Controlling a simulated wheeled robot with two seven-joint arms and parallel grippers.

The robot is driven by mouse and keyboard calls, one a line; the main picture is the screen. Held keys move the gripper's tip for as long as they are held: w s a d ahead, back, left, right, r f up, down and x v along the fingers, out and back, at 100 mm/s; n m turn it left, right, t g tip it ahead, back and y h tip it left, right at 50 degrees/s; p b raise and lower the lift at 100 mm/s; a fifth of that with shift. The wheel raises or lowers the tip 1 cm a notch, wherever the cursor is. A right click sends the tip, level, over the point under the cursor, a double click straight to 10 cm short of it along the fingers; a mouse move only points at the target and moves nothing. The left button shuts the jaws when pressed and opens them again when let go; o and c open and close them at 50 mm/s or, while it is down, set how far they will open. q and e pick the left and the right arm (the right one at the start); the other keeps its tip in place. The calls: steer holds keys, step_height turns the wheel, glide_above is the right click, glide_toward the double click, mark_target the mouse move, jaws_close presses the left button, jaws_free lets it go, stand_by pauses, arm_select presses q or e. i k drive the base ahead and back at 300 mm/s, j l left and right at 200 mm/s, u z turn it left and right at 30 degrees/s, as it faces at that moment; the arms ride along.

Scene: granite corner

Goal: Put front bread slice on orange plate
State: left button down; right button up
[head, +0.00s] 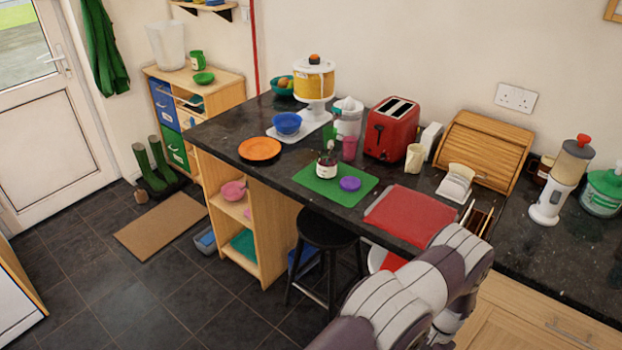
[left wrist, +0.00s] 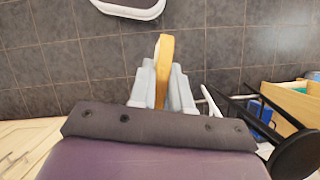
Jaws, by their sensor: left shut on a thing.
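The orange plate (head: 260,149) lies flat and empty near the left end of the dark counter in the head view. In the left wrist view my left gripper (left wrist: 163,75) is shut on a bread slice (left wrist: 165,50), seen edge-on as a thin tan strip between the two grey fingers. The slice is over the dark tiled floor in that view, well away from the plate. A white rack (head: 453,189) with pale slices stands on the counter at right in the head view. My left gripper is hidden in the head view; my right gripper shows in neither view.
On the counter are a red mat (head: 397,212), a green mat (head: 328,193) with a jar (head: 326,167) and purple lid, a red toaster (head: 392,128), a blue bowl (head: 287,123) and a juice dispenser (head: 314,80). A black stool (head: 326,229) stands below the counter edge.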

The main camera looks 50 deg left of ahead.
mark_target(259, 150)
steer(key=j+z, duration=0.1)
steer(key=z, duration=0.35)
steer(key=j+z, duration=0.1)
steer(key=z, duration=0.3)
steer(key=k+z, duration=0.1)
steer(key=z, duration=0.35)
steer(key=k+j+z, duration=0.1)
steer(key=z, duration=0.75)
steer(key=k+j+u, duration=0.35)
steer(key=k+j, duration=0.3)
steer(key=k, duration=0.5)
steer(key=k+j+u, duration=0.35)
steer(key=k+j, duration=0.65)
steer(key=k, duration=0.05)
